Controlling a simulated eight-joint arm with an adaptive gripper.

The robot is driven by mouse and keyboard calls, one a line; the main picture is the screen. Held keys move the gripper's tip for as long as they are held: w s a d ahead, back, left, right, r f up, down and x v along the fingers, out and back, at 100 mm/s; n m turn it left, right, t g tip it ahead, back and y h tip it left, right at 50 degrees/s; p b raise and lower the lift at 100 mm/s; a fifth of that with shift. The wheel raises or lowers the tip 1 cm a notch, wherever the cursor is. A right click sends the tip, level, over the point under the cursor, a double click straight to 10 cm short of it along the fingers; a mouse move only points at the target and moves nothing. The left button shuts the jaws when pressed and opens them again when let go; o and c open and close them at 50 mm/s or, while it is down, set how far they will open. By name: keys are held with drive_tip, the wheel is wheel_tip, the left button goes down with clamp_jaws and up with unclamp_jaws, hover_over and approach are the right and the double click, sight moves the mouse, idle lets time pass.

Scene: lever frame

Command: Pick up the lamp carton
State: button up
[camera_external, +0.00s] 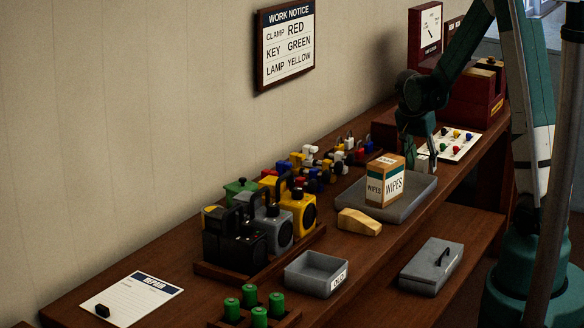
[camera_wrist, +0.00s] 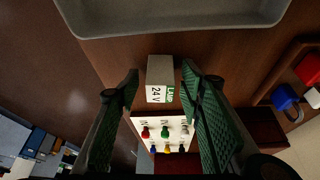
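The fingers are spread, with a gap showing on each side of the carton. In the external view my gripper (camera_external: 425,160) points down at the bench beyond the grey tray.
A grey tray (camera_external: 409,204) with a wipes box (camera_external: 384,181) stands close by. A white card with coloured bulbs (camera_external: 453,143) lies beside my gripper. Padlocks and small coloured parts (camera_external: 318,165) line the wall side. The work notice (camera_external: 288,45) reads "LAMP YELLOW".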

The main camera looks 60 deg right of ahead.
sight(422, 157)
drive_tip(key=c, duration=0.8)
drive_tip(key=shift+r+p, duration=1.1)
drive_tip(key=shift+r, duration=3.9)
